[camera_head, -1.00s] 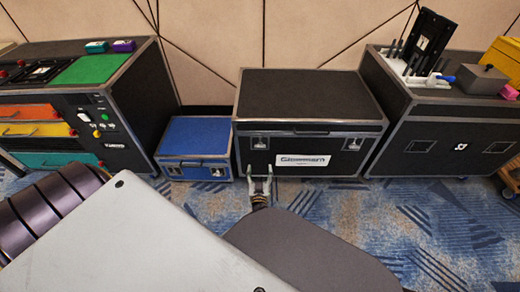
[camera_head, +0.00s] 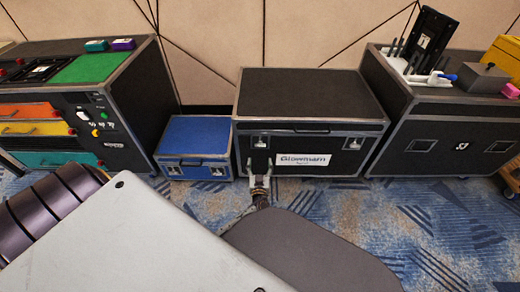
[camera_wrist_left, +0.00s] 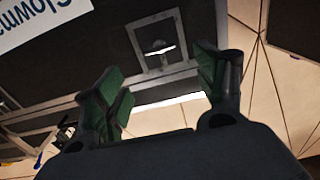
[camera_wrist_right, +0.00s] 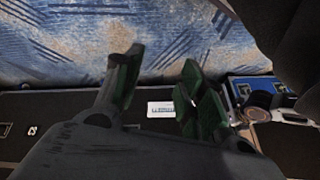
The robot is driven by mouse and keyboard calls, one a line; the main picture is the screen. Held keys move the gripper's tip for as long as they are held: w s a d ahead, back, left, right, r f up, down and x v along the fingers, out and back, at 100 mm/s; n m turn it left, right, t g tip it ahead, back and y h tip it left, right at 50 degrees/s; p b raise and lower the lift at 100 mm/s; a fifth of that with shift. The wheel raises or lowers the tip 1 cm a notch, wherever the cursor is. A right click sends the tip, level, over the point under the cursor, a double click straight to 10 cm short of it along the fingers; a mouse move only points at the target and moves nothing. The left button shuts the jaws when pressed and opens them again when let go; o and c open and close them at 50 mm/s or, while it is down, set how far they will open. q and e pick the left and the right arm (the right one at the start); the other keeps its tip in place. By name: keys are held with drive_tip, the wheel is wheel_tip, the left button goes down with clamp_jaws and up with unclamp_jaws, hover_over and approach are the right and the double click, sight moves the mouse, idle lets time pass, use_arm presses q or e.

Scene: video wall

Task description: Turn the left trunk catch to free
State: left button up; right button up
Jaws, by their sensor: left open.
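The black trunk (camera_head: 310,100) with silver edges stands against the wall, with a white label on its front. Its left catch (camera_head: 261,142) is a silver plate just above my left gripper (camera_head: 260,180). The left wrist view shows a catch (camera_wrist_left: 155,42) as a square silver frame with a bright bar in it, beyond the gap between my left fingers (camera_wrist_left: 162,85). The fingers are apart and empty, and do not appear to touch the catch. The right catch (camera_head: 354,143) is clear. My right gripper (camera_wrist_right: 160,75) is open and empty in its wrist view, hidden in the head view.
A blue trunk (camera_head: 196,138) stands close to the black trunk's left. A drawer case (camera_head: 130,100) is at far left. A black case (camera_head: 430,130) with tools on top is at right. Patterned carpet (camera_head: 390,220) lies open in front.

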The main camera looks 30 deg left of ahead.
sight(260, 145)
use_arm(q)
drive_tip(key=b+x, duration=0.4)
drive_tip(key=x, duration=0.6)
drive_tip(key=shift+w, duration=0.35)
use_arm(e)
wheel_tip(260, 145, down, 9)
drive_tip(key=a+t+y, duration=0.1)
drive_tip(key=a, duration=0.1)
drive_tip(key=shift+w+m+t, duration=0.25)
drive_tip(key=shift+m+t, duration=0.05)
drive_tip(key=shift+m, duration=0.1)
use_arm(q)
drive_tip(key=shift+a, duration=0.15)
use_arm(e)
drive_tip(key=shift+r, duration=0.1)
use_arm(q)
clamp_jaws()
